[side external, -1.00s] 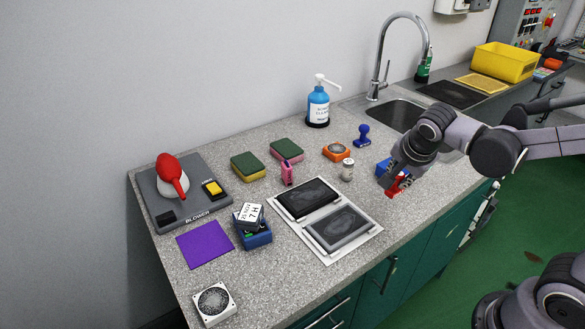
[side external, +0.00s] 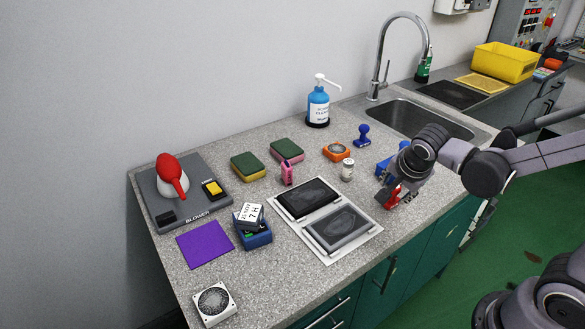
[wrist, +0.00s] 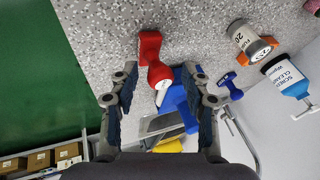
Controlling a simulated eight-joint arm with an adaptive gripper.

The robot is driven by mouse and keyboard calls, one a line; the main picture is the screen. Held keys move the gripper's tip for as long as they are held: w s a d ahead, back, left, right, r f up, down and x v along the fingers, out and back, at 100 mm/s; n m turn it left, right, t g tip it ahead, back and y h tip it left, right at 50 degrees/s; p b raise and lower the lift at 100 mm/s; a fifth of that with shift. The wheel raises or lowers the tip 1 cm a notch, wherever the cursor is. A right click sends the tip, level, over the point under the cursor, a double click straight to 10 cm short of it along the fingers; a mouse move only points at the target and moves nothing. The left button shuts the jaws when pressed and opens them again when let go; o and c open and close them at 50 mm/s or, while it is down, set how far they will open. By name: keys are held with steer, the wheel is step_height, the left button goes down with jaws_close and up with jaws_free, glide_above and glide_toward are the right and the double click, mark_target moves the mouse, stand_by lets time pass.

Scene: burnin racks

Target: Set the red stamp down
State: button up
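The red stamp (side external: 391,198) is on the grey speckled counter near its front edge, right of the ink pads. In the wrist view the red stamp (wrist: 151,48) lies ahead of and between my fingertips, its handle end toward me. It appears to rest on the counter. My gripper (side external: 397,190) is low over it, and in the side view its fingers partly hide it. In the wrist view my gripper (wrist: 157,75) has its fingers wide apart, with gaps on both sides of the stamp.
A blue object (side external: 382,168) is close behind the stamp. The ink pad tray (side external: 362,252) is to the left. The sink (side external: 420,118) is behind.

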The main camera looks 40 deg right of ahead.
steer(key=v, duration=1.2)
steer(key=f+n+t+y, duration=0.1)
steer(key=n, duration=0.4)
steer(key=a+f+n+t+y, duration=0.1)
steer(key=n, duration=0.5)
steer(key=s+a+f+n+y, duration=0.1)
steer(key=f+n+y, duration=0.1)
steer(key=n, duration=0.4)
steer(key=shift+a+t, duration=0.1)
steer(key=shift+t, duration=0.3)
